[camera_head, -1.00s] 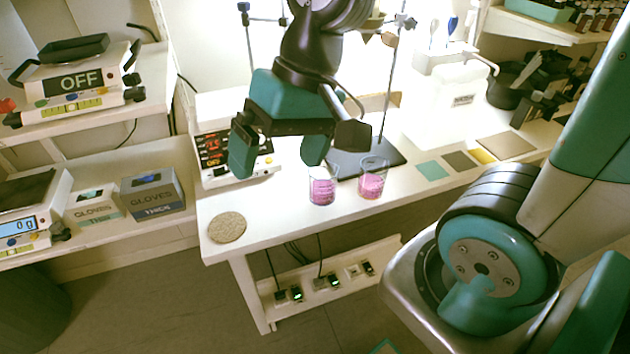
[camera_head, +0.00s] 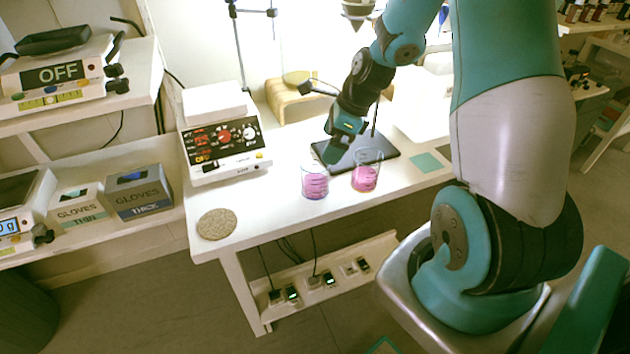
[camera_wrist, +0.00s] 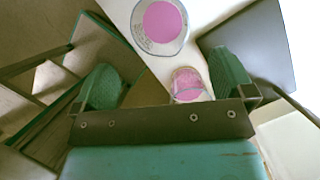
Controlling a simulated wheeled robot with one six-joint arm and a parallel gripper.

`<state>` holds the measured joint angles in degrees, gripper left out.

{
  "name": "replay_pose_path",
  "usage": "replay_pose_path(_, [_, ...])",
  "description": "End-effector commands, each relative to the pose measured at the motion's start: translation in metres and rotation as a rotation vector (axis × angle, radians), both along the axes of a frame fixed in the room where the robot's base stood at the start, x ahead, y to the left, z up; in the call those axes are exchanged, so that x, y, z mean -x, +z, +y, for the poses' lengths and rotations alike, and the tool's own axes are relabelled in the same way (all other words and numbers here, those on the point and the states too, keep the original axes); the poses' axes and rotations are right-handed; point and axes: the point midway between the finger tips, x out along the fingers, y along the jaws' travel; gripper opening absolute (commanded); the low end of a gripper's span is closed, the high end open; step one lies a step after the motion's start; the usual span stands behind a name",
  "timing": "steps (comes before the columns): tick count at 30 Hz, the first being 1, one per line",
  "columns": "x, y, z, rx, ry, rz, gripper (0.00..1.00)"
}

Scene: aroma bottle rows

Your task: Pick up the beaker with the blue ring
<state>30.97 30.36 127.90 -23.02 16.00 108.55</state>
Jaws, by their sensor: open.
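Two clear beakers with pink liquid stand upright on the white table, a left beaker (camera_head: 315,184) and a right beaker (camera_head: 366,172).
A dark stand plate (camera_head: 385,152) with an upright rod lies behind the beakers. A hotplate device (camera_head: 225,148) stands left, with a cork mat (camera_head: 216,224) in front of it. A tan bench-like stand (camera_head: 290,97) is at the back.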

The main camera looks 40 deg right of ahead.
Motion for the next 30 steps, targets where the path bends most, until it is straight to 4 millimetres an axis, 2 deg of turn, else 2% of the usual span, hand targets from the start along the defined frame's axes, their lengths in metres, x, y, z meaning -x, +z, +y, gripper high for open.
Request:
replay_pose_path(1, [-0.002, -0.012, 0.004, -0.002, 0.003, 0.005, 1.00])
replay_pose_path(6, [-0.010, -0.037, 0.012, -0.001, 0.003, 0.002, 1.00])
replay_pose_path(13, [-0.016, -0.051, 0.017, 0.000, 0.003, 0.000, 1.00])
replay_pose_path(21, [-0.029, -0.086, 0.032, 0.000, 0.004, 0.002, 1.00])
replay_pose_path(30, [-0.031, -0.091, 0.033, 0.001, 0.002, -0.002, 1.00])
